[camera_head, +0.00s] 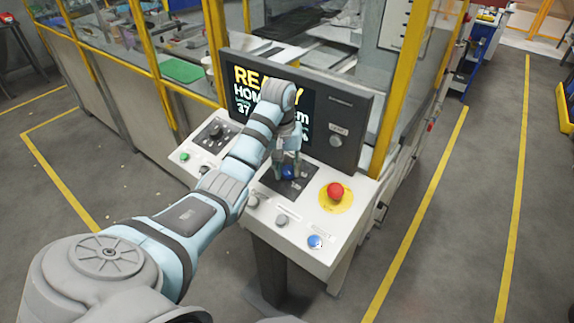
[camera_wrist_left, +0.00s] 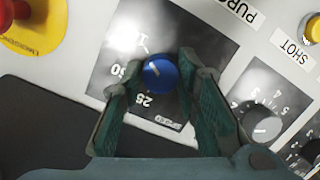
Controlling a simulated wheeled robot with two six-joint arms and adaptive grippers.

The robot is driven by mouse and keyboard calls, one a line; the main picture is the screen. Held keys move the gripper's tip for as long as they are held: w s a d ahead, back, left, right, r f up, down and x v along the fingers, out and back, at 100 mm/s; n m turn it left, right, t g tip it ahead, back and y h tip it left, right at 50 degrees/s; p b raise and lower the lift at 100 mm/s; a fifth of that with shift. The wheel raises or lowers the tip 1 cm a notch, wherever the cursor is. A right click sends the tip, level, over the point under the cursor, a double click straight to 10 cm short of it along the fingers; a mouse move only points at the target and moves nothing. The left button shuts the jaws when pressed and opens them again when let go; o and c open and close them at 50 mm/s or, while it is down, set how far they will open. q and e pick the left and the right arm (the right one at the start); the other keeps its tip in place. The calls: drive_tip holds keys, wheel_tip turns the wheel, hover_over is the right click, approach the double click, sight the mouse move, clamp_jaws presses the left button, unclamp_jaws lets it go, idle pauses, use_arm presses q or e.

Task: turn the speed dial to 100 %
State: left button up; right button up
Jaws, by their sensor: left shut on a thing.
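The speed dial is a blue round knob (camera_wrist_left: 161,73) on a dark square plate (camera_wrist_left: 112,62) with printed numbers; 25 and 50 can be read in the left wrist view. A pale pointer line shows on the knob's face. My left gripper (camera_wrist_left: 160,82) has its two fingers on either side of the knob, shut on it. In the head view the knob (camera_head: 289,173) shows between the fingertips of my left gripper (camera_head: 288,171), which reaches down from above. The fingers hide part of the plate's markings. My right gripper is in neither view.
A red emergency button (camera_head: 335,191) on a yellow disc is to the right of the dial. A screen (camera_head: 355,112) stands behind. A blue button (camera_head: 315,241) and grey buttons line the front edge. Another numbered knob (camera_wrist_left: 262,124) is close by in the left wrist view.

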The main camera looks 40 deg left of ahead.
use_arm(q)
drive_tip(key=shift+s+d+f, duration=0.1)
drive_tip(key=shift+s+f, duration=0.05)
idle(0.3)
drive_tip(key=o, duration=1.2)
drive_tip(key=shift+c, duration=0.2)
